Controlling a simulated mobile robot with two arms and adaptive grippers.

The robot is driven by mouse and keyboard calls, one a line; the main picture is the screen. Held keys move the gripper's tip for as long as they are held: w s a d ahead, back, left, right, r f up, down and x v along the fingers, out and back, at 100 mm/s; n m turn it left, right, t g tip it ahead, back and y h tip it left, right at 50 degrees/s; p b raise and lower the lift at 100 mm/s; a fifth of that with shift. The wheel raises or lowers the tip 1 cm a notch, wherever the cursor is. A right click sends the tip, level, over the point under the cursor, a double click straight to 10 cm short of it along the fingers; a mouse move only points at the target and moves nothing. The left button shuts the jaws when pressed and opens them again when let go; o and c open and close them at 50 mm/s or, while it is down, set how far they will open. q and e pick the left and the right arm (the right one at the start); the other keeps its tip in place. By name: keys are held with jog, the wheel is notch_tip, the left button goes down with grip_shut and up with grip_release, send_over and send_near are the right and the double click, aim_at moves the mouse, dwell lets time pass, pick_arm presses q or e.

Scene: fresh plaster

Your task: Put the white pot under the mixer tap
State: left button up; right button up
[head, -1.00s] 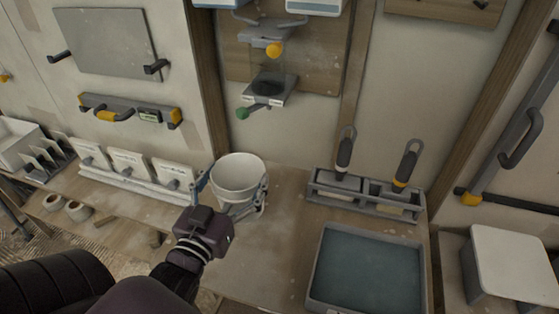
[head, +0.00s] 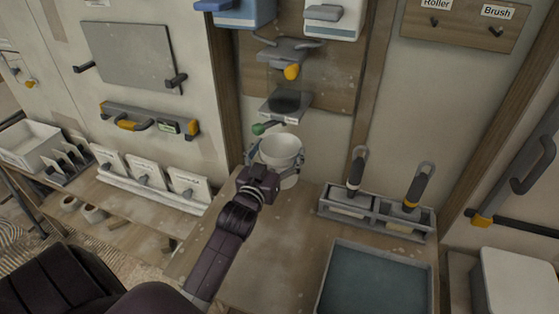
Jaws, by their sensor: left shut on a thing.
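The white pot (head: 282,148) is upright in the head view, close to the wall and above the back of the wooden bench. My left gripper (head: 276,166) is shut on it, with a finger on either side. On the wall just above the pot is a grey fixture with a dark round opening (head: 287,102) and a green-ended lever (head: 262,128). It may be the mixer tap, but I cannot tell for sure. The pot's rim is just below this fixture. Whether the pot's base touches the bench is hidden. My right gripper is not in view.
A grey bracket with a yellow knob (head: 291,72) is higher on the wall, below two containers. A rack with two handled tools (head: 378,210) and a blue-grey tray (head: 375,280) are at the right. Several white packs (head: 146,178) stand at the left. The bench front is clear.

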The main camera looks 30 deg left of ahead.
pick_arm(q)
notch_tip(320, 180, down, 4)
jog(key=shift+s+r, duration=0.1)
jog(key=shift+w+f, duration=0.25)
jog(key=shift+f, duration=0.2)
jog(key=shift+f, duration=0.15)
jog(key=o, duration=1.6)
jog(key=shift+c, duration=0.2)
